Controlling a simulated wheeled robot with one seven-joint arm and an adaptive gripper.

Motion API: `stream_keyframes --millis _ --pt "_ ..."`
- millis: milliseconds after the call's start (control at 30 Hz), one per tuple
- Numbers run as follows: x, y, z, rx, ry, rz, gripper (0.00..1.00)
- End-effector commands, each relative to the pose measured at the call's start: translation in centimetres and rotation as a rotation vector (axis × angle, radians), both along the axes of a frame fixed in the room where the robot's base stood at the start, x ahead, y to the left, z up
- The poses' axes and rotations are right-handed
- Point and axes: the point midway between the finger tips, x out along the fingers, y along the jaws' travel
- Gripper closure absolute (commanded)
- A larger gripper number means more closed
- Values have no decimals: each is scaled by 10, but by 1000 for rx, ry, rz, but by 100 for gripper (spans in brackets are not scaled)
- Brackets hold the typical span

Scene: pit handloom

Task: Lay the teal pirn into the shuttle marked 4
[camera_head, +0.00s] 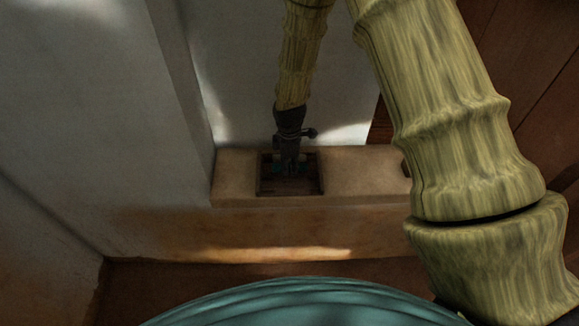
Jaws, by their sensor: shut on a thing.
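My gripper (290,168) points down into a dark square recess (318,187) in a pale ledge. It is shut on a small, dim thing. I cannot make out the shuttle marked 4 or any number in this view.
The ledge (365,172) is bare to the right of the recess. A grey wall (240,60) rises close behind it, and a wall edge (185,90) stands to the left. Dark wood panels (535,50) are at the right. My arm covers part of the right side.

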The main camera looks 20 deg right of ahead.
Motion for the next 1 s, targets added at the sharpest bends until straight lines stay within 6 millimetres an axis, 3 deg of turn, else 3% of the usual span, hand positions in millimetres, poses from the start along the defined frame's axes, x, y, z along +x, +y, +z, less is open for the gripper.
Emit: stream_keyframes --millis 233,667,700,800,1000 --pt "0 0 -15 0 0 0 100" --pt "0 0 -21 0 0 1 100" --pt "0 0 -21 0 -1 1 70" --pt "0 0 -20 0 -1 1 54" --pt "0 0 -20 0 -1 0 54"
